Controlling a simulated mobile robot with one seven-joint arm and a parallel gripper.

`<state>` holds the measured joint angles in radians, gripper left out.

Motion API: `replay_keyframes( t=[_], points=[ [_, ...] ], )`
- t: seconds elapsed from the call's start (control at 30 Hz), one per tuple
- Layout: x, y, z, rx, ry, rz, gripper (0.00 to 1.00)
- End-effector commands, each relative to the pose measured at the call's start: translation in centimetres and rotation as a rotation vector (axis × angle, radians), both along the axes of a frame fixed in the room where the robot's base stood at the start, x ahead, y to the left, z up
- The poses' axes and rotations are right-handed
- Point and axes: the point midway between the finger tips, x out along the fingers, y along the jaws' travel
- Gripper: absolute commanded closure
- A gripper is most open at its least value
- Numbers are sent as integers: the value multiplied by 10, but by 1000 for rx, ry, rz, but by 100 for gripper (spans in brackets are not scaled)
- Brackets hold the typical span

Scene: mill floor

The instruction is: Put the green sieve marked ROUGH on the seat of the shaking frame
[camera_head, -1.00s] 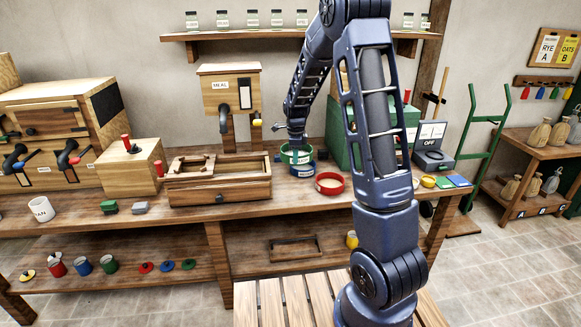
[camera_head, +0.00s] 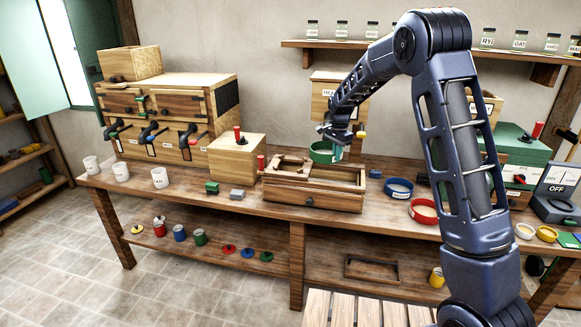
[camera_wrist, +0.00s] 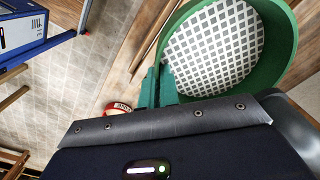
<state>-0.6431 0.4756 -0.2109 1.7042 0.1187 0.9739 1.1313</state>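My gripper (camera_head: 338,150) is shut on the rim of the green sieve (camera_head: 322,155) and holds it up near the shaking frame. In the wrist view the sieve (camera_wrist: 279,75) shows its green wall and a pale mesh, with the green fingers (camera_wrist: 157,86) at its rim. No ROUGH label is readable.
A blue sieve (camera_head: 398,189) and a red sieve (camera_head: 423,212) stand on the bench right of the frame. A wooden box with a red knob (camera_head: 237,160) is left of it. The MEAL spout box (camera_head: 325,100) is behind. White mugs (camera_head: 160,178) stand further left.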

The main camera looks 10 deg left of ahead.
Motion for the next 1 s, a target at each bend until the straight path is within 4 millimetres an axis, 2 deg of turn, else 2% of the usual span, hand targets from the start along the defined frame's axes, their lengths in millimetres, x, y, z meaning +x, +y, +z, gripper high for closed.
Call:
replay_keyframes(
  t=[0.1, 0.47, 0.77, 1.0],
  points=[
    [-1, 24, 4, 1, -1, 92, 100],
    [-7, 74, 11, 1, -1, 299, 100],
    [3, 92, 25, 0, -2, 163, 100],
    [13, 116, 42, 1, -2, 0, 100]
  ],
)
